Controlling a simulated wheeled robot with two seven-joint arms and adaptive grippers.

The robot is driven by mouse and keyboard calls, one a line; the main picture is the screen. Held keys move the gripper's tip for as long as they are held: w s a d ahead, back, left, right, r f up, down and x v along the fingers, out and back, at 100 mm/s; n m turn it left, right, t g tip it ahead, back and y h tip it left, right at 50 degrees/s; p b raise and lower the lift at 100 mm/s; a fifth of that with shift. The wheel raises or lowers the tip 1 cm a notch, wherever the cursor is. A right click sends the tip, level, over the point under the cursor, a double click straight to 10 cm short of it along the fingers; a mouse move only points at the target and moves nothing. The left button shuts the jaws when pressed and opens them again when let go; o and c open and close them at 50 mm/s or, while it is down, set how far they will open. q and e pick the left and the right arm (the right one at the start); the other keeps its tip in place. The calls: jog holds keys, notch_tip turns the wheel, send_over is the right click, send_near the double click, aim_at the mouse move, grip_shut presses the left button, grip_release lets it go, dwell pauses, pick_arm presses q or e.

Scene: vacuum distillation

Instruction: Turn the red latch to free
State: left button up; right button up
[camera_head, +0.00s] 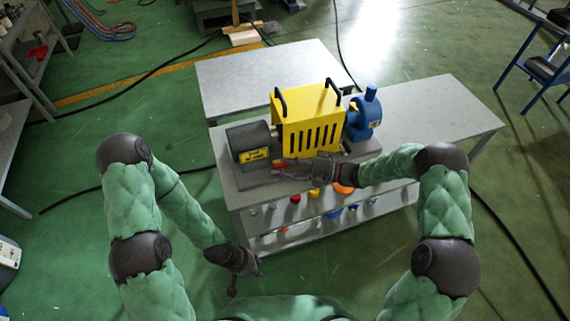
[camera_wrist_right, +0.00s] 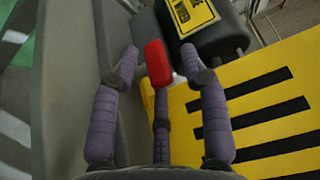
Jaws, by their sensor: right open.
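The red latch (camera_wrist_right: 157,63) shows in the right wrist view as a red block just beyond and between my right gripper's fingertips. In the head view the latch (camera_head: 280,163) is a small red spot at the front foot of the yellow guard (camera_head: 308,122). My right gripper (camera_wrist_right: 160,75) is open, with its fingers spread around the near end of the latch; contact cannot be told. In the head view my right gripper (camera_head: 290,172) reaches in from the right, low over the table front. My left gripper (camera_head: 247,280) hangs low, left of the table, its fingers too small to judge.
The guard stands between a dark motor (camera_head: 248,138) with a yellow label and a blue pump (camera_head: 368,115). They sit on a grey table (camera_head: 440,105). A shelf below holds several small colored items. A second grey table (camera_head: 265,75) stands behind. Right tabletop is clear.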

jog(key=d, duration=0.3)
jog(key=s+d, duration=0.1)
jog(key=d, duration=0.3)
jog(key=s+d, duration=0.1)
jog(key=d, duration=0.2)
jog(key=shift+d+r, duration=0.15)
jog(key=shift+d, duration=0.05)
